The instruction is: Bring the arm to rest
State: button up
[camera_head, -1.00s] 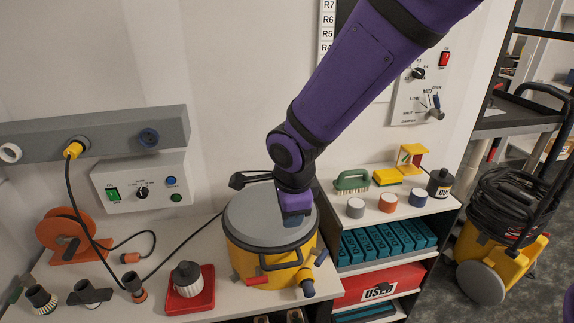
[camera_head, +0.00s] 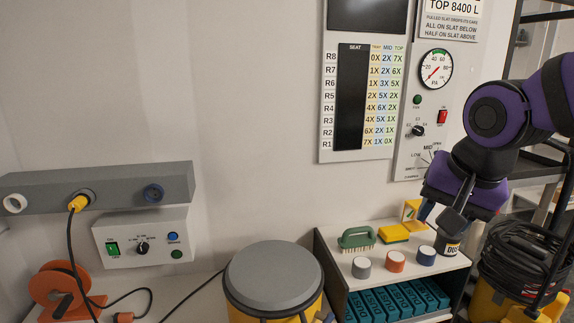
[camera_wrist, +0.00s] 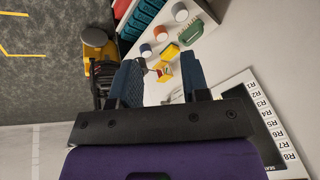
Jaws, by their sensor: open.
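My gripper (camera_head: 439,216) is at the right of the head view, raised in front of the right end of the shelf. Its purple arm comes in from the right edge. In the wrist view the two blue fingers (camera_wrist: 161,84) stand apart with nothing held between them. In the head view the fingertips overlap the dark bottle and the yellow stand behind them. I cannot tell the exact gap to these things.
A yellow drum (camera_head: 273,283) with a grey lid stands on the bench. The shelf unit (camera_head: 325,252) holds a green brush (camera_head: 357,238), a yellow sponge (camera_head: 394,233) and several capped jars. A wall panel (camera_head: 415,152) has a gauge and switches. A hose-draped yellow machine (camera_head: 521,262) stands right.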

jog(key=s+d+r+n+t, duration=0.1)
jog(key=s+d+r+n, duration=0.2)
jog(key=s+d+n, duration=0.3)
jog(key=shift+s+d+h, duration=0.3)
jog(key=shift+s+h, duration=0.1)
jog(key=shift+s, duration=1.55)
